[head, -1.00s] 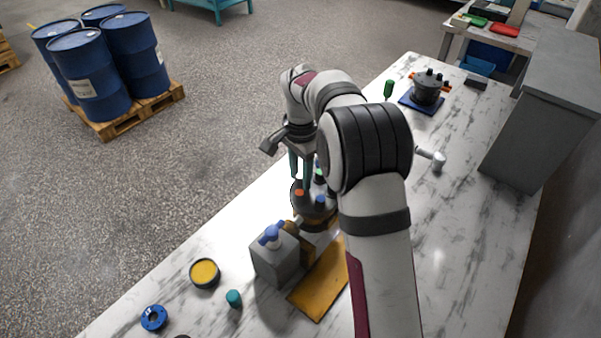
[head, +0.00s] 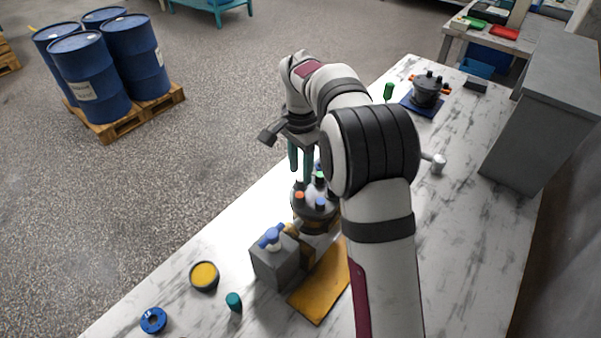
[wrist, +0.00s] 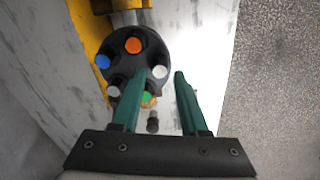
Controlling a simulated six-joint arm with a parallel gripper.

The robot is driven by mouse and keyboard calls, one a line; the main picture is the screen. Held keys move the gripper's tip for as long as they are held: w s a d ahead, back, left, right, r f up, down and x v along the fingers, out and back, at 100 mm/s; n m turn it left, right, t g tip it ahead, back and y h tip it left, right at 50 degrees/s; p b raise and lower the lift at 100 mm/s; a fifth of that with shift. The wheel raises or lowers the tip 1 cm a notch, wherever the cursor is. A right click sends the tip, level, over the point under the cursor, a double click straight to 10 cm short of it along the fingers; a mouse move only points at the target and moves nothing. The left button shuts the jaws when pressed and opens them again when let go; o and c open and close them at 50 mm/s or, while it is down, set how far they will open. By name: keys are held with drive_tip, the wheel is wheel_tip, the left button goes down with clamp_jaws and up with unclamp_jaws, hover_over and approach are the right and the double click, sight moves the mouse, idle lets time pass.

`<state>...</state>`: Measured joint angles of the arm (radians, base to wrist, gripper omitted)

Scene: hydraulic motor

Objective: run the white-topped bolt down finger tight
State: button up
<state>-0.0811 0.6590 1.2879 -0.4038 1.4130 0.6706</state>
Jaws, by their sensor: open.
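The dark round motor (wrist: 125,65) stands upright on the bench with several coloured bolt heads on its top; it also shows in the head view (head: 315,211). The white-topped bolt (wrist: 160,72) is at the motor's right rim in the wrist view. My gripper (wrist: 160,74) is open and empty, its green fingers above the motor. In the wrist view the white top shows between the fingertips, with gaps on both sides. Orange (wrist: 133,45), blue (wrist: 102,61), green (wrist: 147,97) and pale grey (wrist: 113,91) heads sit around it. How far each bolt is in cannot be told.
A grey box with blue-topped items (head: 274,262) and a yellow plate (head: 321,287) are close to the motor. A yellow-filled tin (head: 204,274), teal cap (head: 233,301) and blue ring (head: 153,319) lie nearer. Another motor (head: 427,90) stands far off on a blue mat.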

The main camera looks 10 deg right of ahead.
sight(300, 179)
drive_tip(key=shift+r, duration=2.55)
drive_tip(key=shift+s+r, duration=0.1)
drive_tip(key=s+d+r+n+y, duration=0.1)
drive_tip(key=s+r+n, duration=0.1)
drive_tip(key=s, duration=0.9)
drive_tip(key=s+r+n, duration=0.2)
drive_tip(key=s, duration=1)
drive_tip(key=s+f+n, duration=0.1)
drive_tip(key=s+f, duration=0.4)
drive_tip(key=s, duration=0.6)
drive_tip(key=shift+s+a+f+n+y, duration=0.2)
drive_tip(key=shift+s+a+n+y, duration=0.05)
drive_tip(key=shift+s+n+y, duration=0.15)
